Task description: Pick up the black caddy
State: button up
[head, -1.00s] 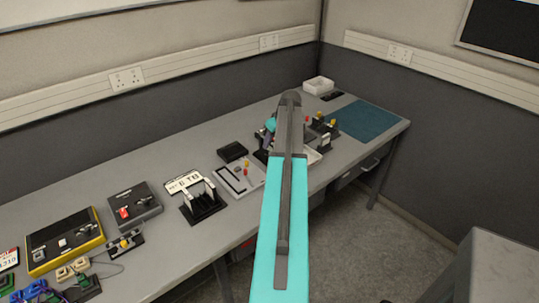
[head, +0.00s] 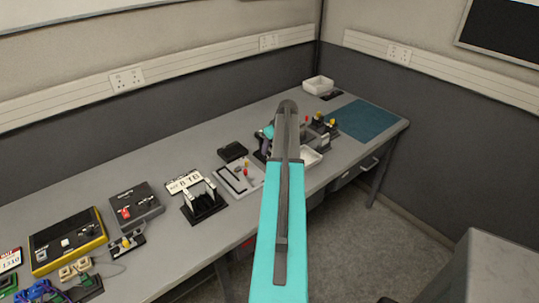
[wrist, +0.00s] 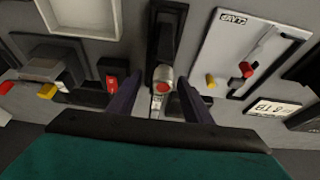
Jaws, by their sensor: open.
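In the wrist view a narrow black holder (wrist: 164,28), which looks like the black caddy, lies ahead between my fingers. A silver cylinder with a red end (wrist: 163,76) stands at its near part. My gripper (wrist: 162,102) is open, with one dark finger on each side of the silver cylinder; I cannot tell whether either finger touches it. In the head view my gripper (head: 266,141) is over the bench, mostly hidden behind my arm, and the caddy is largely hidden there too.
The grey panel (wrist: 238,50) with red and yellow levers is close right in the wrist view. A white tray (wrist: 112,18) and red and yellow switch blocks are left. In the head view a black box (head: 232,151) is nearby; the blue mat (head: 368,121) is clear.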

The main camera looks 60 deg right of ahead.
aim_at(269, 150)
jog(key=shift+p+x, duration=0.65)
jog(key=shift+x, duration=1.1)
jog(key=shift+s, duration=0.1)
jog(key=c, duration=1.1)
